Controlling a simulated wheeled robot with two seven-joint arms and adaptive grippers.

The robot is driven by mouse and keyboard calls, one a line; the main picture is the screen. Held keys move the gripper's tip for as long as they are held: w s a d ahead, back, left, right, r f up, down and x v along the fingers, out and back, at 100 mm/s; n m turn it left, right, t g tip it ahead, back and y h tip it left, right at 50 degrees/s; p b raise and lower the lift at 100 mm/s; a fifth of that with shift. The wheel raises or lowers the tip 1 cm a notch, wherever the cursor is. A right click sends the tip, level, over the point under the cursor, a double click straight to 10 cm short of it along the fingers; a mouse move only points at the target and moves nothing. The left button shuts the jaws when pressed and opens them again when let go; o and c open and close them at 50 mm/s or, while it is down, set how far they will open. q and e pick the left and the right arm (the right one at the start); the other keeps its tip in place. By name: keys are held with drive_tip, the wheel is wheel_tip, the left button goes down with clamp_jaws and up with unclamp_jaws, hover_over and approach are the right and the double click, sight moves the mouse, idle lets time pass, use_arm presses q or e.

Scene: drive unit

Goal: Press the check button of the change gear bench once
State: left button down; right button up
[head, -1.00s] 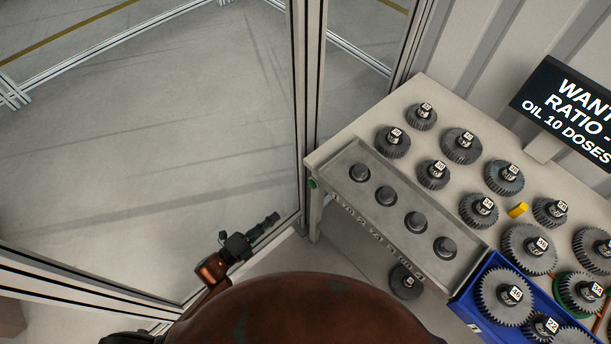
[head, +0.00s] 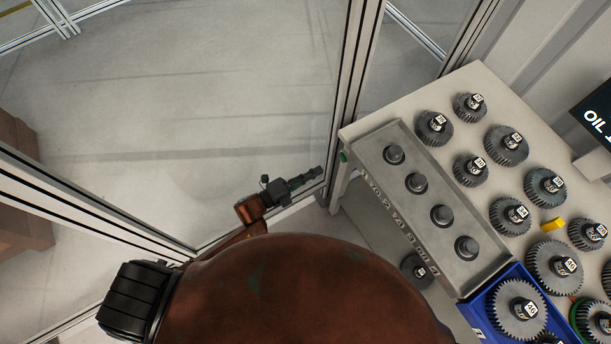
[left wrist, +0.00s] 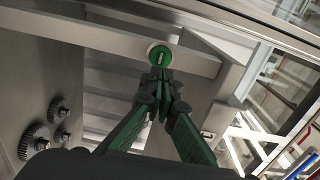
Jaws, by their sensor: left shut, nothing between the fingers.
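The check button is a small green round button (head: 343,156) on the end of the bench (head: 352,133), near its left corner. In the left wrist view the button (left wrist: 159,55) is a green disc with a pale mark, set in a light rail. My left gripper (head: 318,172) is shut and empty, its fingers pointing at the button from the left. In the head view a small gap shows between fingertips and button. In the left wrist view the fingertips (left wrist: 160,75) overlap the button's lower edge. My right gripper is not in view.
A grey tray with several pegs (head: 417,183) lies along the bench's near edge. Several gears (head: 506,144) stand behind it, with a blue bin (head: 483,305) at the lower right. A frame post (head: 352,90) rises close behind my left gripper.

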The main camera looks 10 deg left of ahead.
sight(341, 159)
use_arm(q)
drive_tip(key=x, duration=0.6)
drive_tip(key=shift+f+b, duration=0.1)
drive_tip(key=shift+b, duration=0.3)
drive_tip(key=shift+w+d, duration=0.4)
drive_tip(key=shift+d, duration=0.05)
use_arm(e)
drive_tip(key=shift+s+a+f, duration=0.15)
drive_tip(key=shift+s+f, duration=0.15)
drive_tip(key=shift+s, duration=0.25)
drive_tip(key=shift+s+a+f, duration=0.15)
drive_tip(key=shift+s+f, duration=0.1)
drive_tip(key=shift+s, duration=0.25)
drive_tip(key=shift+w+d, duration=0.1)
